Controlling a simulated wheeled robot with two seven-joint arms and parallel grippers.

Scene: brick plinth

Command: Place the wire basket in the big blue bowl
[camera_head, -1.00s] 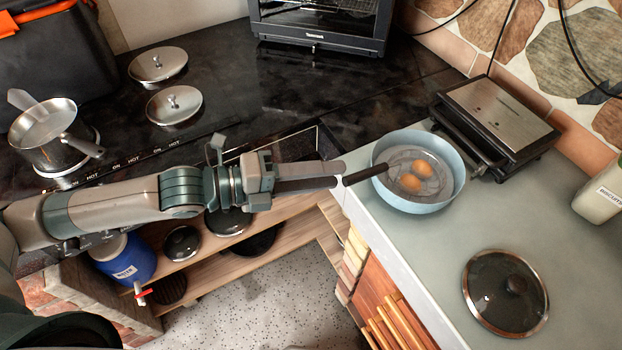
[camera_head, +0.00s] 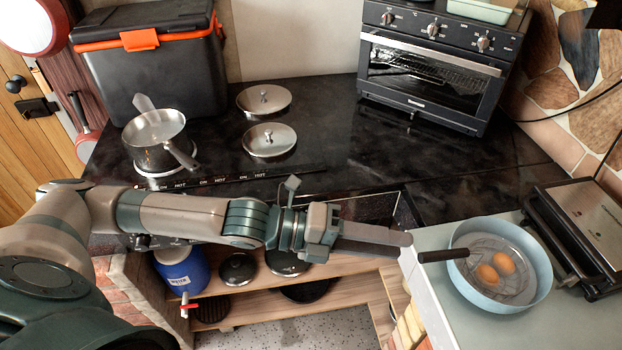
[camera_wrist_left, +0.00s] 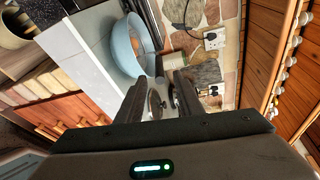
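The wire basket (camera_head: 512,284) sits inside the light blue bowl (camera_head: 541,272) on the pale counter, with two brown eggs (camera_head: 495,269) in it. Its black handle (camera_head: 443,255) sticks out over the bowl's left rim. My left gripper (camera_head: 406,246) is just left of the handle's end, with its fingertips close to it; contact cannot be made out. In the left wrist view, the fingers of my left gripper (camera_wrist_left: 160,88) are apart, with the blue bowl (camera_wrist_left: 124,50) beyond them. My right gripper is not in view.
A grill press (camera_head: 585,225) stands right of the bowl. A toaster oven (camera_head: 430,75) is at the back. The stove holds a saucepan (camera_head: 155,130) and two steel lids (camera_head: 270,140). Below my arm are shelves with a blue container (camera_head: 183,272). The black worktop's middle is clear.

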